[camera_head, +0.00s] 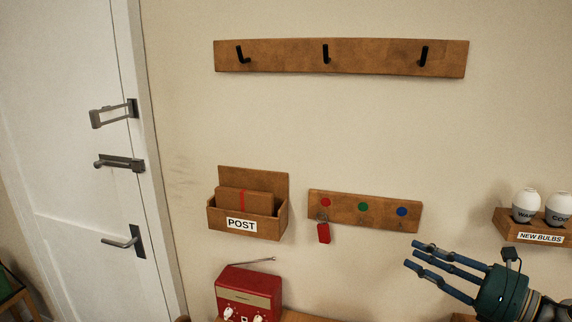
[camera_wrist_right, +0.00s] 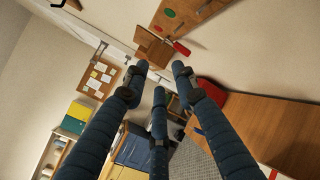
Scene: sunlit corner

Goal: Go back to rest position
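My right gripper (camera_head: 413,254) is at the lower right of the head view, its fingers stretched out to the left, below the key rack. It is open and empty. In the right wrist view its three blue fingers (camera_wrist_right: 160,76) are spread with nothing between them. My left gripper is in neither view.
The wooden key rack (camera_head: 340,208) holds a red tag (camera_head: 323,233) under its red dot. The POST box (camera_head: 282,222) holds a parcel (camera_head: 232,199). A red radio (camera_head: 247,287) stands below. The bulb shelf (camera_head: 504,226) is at right, a hook rail (camera_head: 285,57) above, a white door (camera_head: 75,130) left.

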